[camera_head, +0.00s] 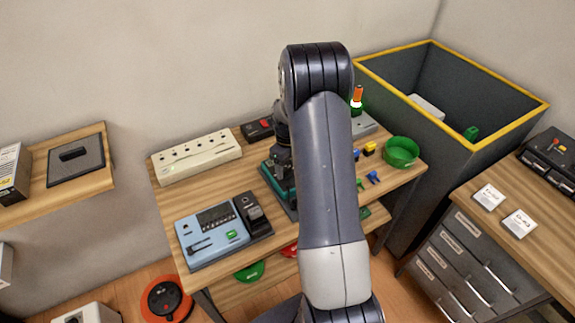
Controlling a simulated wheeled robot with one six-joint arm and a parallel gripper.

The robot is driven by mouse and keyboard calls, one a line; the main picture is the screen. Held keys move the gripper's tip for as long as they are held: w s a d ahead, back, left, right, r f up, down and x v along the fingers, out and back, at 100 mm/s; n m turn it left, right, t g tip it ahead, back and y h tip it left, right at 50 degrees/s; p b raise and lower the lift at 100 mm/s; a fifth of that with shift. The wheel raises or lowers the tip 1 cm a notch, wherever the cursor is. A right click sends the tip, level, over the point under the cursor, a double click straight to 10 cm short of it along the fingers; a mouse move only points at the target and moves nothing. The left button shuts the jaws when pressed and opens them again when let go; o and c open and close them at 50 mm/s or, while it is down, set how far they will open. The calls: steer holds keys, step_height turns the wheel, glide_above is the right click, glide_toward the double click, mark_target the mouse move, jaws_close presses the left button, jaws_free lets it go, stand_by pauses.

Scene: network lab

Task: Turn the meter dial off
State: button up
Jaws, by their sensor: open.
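A teal and dark device (270,178), which looks like the meter, lies on the wooden workbench (187,197) left of my arm. My arm covers much of it, and its dial cannot be made out. My gripper (283,158) is a dark shape at the arm's left edge, just over the teal device. It is open, but its fingertips are mostly hidden. I cannot tell whether it touches the device.
A light blue unit (203,246) with a screen and a black device (254,215) stand at the front left. A beige power strip (197,157) lies behind. A green bowl (401,152) and small coloured connectors lie right. A yellow-rimmed grey bin (400,85) stands beyond.

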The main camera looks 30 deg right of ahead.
steer(key=shift+f, duration=0.4)
steer(key=shift+c, duration=0.2)
steer(key=c, duration=1)
